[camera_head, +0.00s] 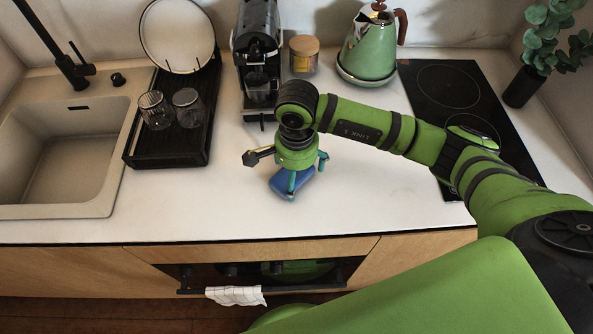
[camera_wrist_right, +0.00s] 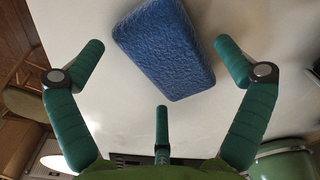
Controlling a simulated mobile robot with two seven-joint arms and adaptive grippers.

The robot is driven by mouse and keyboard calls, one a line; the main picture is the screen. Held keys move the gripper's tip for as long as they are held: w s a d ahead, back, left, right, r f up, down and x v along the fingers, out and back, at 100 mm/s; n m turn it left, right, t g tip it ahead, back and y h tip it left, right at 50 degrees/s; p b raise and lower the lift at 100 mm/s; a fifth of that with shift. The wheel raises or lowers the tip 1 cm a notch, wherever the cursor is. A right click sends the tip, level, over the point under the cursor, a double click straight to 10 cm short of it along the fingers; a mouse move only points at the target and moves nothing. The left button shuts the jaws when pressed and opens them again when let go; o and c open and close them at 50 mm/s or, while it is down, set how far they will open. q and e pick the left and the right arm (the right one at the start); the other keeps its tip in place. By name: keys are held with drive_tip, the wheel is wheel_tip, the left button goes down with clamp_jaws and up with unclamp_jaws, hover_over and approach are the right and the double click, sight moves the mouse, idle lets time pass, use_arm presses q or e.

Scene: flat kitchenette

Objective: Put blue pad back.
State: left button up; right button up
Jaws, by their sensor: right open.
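The blue pad (camera_head: 283,188) lies on the white counter near the front, just under my right gripper (camera_head: 297,178). In the right wrist view the pad (camera_wrist_right: 165,48) is a rectangular, textured block lying at a slant. My right gripper (camera_wrist_right: 158,75) is open, with its green fingers spread on both sides of the pad and a third finger below it in the picture. No finger is seen closed on the pad. Part of the pad is hidden by the gripper in the head view. My left gripper is not in view.
A sink (camera_head: 55,150) is at the left, beside a black drying rack (camera_head: 165,149) holding two glasses and a plate. A coffee machine (camera_head: 257,55), a lidded jar (camera_head: 303,57) and a green kettle (camera_head: 371,45) stand at the back. A black cooktop (camera_head: 431,98) is at the right.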

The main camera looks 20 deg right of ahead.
sight(297, 176)
drive_tip(key=shift+r, duration=0.1)
wheel_tip(297, 176, up, 12)
drive_tip(key=b, duration=0.3)
idle(0.5)
